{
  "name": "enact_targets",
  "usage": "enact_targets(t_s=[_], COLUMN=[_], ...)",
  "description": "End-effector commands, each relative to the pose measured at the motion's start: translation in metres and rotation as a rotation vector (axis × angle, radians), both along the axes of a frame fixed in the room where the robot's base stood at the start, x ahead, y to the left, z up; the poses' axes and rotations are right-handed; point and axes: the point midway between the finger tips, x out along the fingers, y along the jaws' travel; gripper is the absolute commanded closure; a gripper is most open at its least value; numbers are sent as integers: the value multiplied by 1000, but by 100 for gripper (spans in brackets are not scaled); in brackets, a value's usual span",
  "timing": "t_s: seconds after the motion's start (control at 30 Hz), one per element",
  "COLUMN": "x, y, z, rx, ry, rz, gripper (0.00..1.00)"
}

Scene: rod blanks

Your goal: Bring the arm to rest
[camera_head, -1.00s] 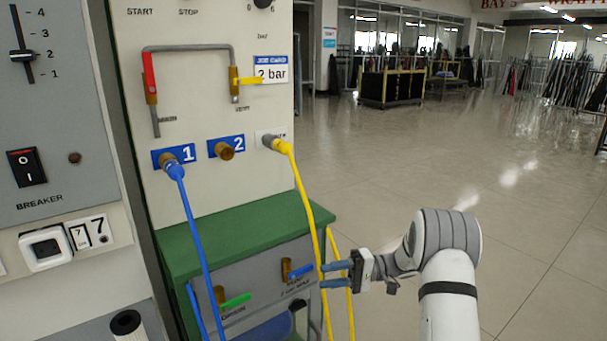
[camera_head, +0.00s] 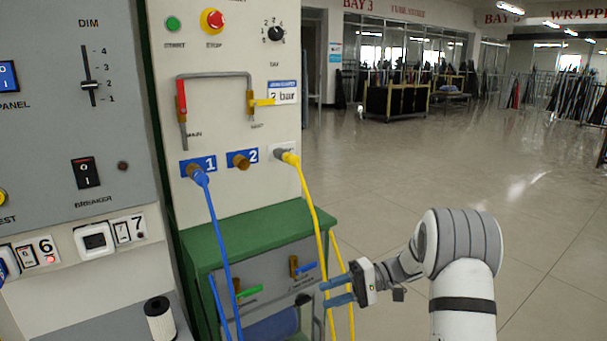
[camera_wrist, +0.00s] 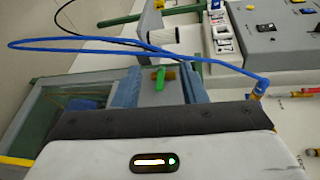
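My gripper (camera_head: 324,293) is at the lower middle right in the head view, in front of the lower part of the green bench (camera_head: 262,222). Its two blue fingers point left and stand apart, with nothing seen between them. The yellow hose (camera_head: 313,210) passes close by the fingertips; I cannot tell whether it touches them. In the wrist view the blue fingers show on both sides of a green-handled valve (camera_wrist: 159,78), which lies beyond them. My arm is bent, reaching left from the lower right.
A blue hose (camera_head: 219,250) hangs from port 1 and crosses the wrist view (camera_wrist: 95,47). The panel carries a red-handled valve (camera_head: 181,100) and a yellow-handled valve (camera_head: 263,102). A blue-handled valve (camera_head: 305,267) is on the bench front. Open floor (camera_head: 430,160) lies to the right.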

Motion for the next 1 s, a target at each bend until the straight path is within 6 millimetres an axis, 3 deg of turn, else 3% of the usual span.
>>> enact_targets(t_s=[0.03,0.27,0.47,0.7,1.0], x=[-7,-48,-108,-177,-242], y=[2,8,3,-21,-62], z=[18,76,146,217,293], rx=[-34,-252,-557,-905,-1242], ry=[2,20,4,-86,-298], rz=[9,41,43,-23,-183], gripper=[62,62,62,62,62])
